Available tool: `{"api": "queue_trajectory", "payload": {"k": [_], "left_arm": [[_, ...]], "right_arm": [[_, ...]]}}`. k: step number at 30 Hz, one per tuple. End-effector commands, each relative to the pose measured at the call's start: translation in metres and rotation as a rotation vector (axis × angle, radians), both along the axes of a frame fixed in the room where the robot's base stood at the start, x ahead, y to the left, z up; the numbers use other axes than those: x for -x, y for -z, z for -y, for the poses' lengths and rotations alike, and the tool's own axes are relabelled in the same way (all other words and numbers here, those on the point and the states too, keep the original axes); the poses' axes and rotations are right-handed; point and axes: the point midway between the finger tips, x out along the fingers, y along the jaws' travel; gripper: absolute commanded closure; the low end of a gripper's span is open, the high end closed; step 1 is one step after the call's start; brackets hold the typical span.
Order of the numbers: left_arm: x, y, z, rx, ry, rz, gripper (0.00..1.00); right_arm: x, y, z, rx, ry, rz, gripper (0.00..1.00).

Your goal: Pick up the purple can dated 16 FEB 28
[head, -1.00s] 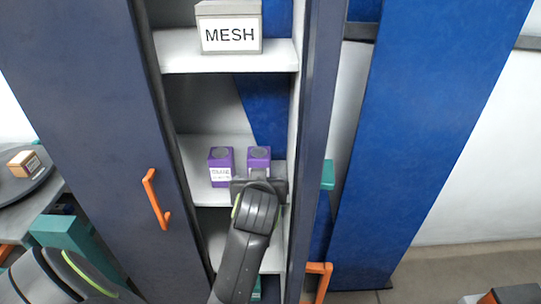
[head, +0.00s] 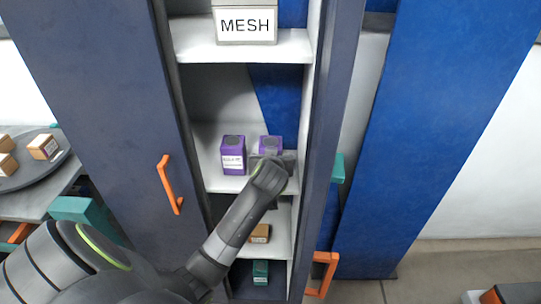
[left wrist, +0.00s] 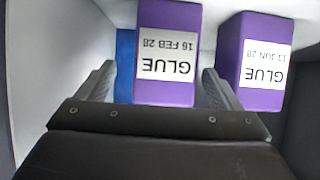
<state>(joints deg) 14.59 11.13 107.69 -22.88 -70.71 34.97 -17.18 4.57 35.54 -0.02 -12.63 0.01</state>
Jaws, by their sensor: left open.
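The purple can dated 16 FEB 28 (left wrist: 166,60) shows in the left wrist view, its white GLUE label upside down. In the head view it is the right one of two purple cans (head: 270,143) on the middle shelf, partly hidden by my gripper. My left gripper (left wrist: 158,72) is open, with one finger on each side of this can and a gap at both sides. In the head view my left gripper (head: 272,158) is in front of the can. My right gripper is not in view.
A second purple can dated 11 JUN 28 (left wrist: 258,62) stands close beside, also at left on the shelf (head: 232,155). A MESH box (head: 246,26) is above. A brown box (head: 260,233) and teal box (head: 261,272) sit lower. Cabinet walls flank the shelf.

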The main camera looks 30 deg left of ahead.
Motion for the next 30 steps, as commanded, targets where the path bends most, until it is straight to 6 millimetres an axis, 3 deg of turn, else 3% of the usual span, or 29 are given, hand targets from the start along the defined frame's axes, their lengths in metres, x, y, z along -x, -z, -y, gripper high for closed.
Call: {"api": "queue_trajectory", "payload": {"k": [12, 22, 30], "left_arm": [[-0.032, 0.017, -0.026, -0.001, 0.000, -0.002, 0.13], [-0.035, 0.020, -0.028, 0.000, 0.001, 0.000, 0.13], [-0.034, 0.020, -0.028, 0.000, 0.000, -0.001, 0.47]], "right_arm": [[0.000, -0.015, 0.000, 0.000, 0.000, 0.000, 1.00], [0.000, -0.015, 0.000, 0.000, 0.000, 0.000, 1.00], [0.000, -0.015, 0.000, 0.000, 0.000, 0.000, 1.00]]}}
